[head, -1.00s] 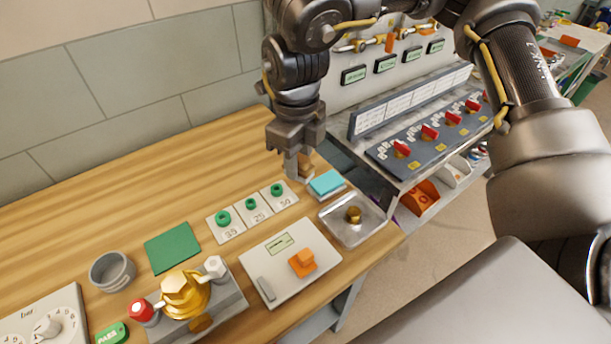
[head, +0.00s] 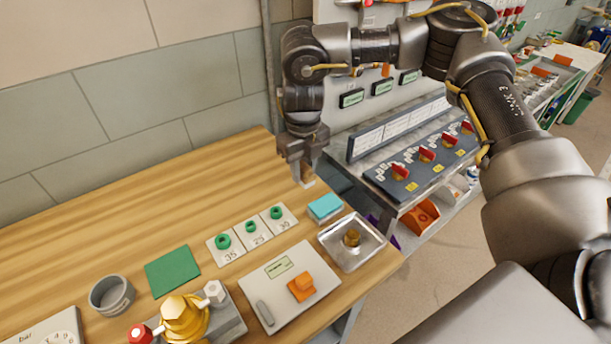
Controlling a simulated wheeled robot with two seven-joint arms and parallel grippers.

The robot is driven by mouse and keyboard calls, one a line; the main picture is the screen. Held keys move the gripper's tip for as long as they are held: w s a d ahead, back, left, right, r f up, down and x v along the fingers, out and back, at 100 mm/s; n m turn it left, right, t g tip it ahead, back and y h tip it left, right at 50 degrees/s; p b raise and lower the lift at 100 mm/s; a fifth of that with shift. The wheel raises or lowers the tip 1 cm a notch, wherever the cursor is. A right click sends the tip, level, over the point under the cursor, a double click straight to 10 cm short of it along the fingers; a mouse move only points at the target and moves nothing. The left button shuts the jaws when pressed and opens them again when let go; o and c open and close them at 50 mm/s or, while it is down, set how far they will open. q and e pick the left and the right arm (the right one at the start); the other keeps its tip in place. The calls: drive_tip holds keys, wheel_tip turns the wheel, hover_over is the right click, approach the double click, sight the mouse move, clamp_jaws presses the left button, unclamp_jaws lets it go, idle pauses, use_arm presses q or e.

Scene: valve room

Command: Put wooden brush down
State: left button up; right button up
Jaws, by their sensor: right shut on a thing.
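My right gripper (head: 303,175) points down over the far right end of the wooden table (head: 130,210), just behind the cyan pad. It is shut on the wooden brush. The jaws hide most of the brush, and only a small pale bit shows low at the fingertips. I cannot tell whether the brush touches the table top. My left gripper is not in view.
Near the gripper are a cyan pad (head: 325,207), a metal tray (head: 372,243) holding a brass part (head: 351,237), and cards with green rings (head: 250,227). A panel with red knobs (head: 425,154) stands to the right. The table's left back is clear.

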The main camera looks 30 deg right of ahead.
sight(305, 170)
drive_tip(key=shift+w+d+f, duration=0.3)
drive_tip(key=shift+w+f, duration=0.1)
drive_tip(key=shift+f, duration=0.2)
drive_tip(key=shift+w+d+f, duration=0.25)
drive_tip(key=shift+w+f, duration=0.15)
drive_tip(key=shift+f, duration=0.15)
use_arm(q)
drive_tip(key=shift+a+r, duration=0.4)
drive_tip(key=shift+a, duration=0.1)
use_arm(e)
drive_tip(key=shift+w+d+f, duration=0.1)
drive_tip(key=shift+w+f, duration=0.15)
drive_tip(key=shift+f, duration=0.15)
drive_tip(key=shift+w+d+f+p, duration=0.25)
drive_tip(key=shift+f+p, duration=0.15)
wheel_tip(305, 170, down, 3)
drive_tip(key=shift+w+f, duration=0.1)
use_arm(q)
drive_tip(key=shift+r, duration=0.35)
use_arm(e)
drive_tip(key=shift+f, duration=0.15)
drive_tip(key=o, duration=0.9)
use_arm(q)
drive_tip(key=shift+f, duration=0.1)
use_arm(e)
drive_tip(key=shift+o, duration=0.2)
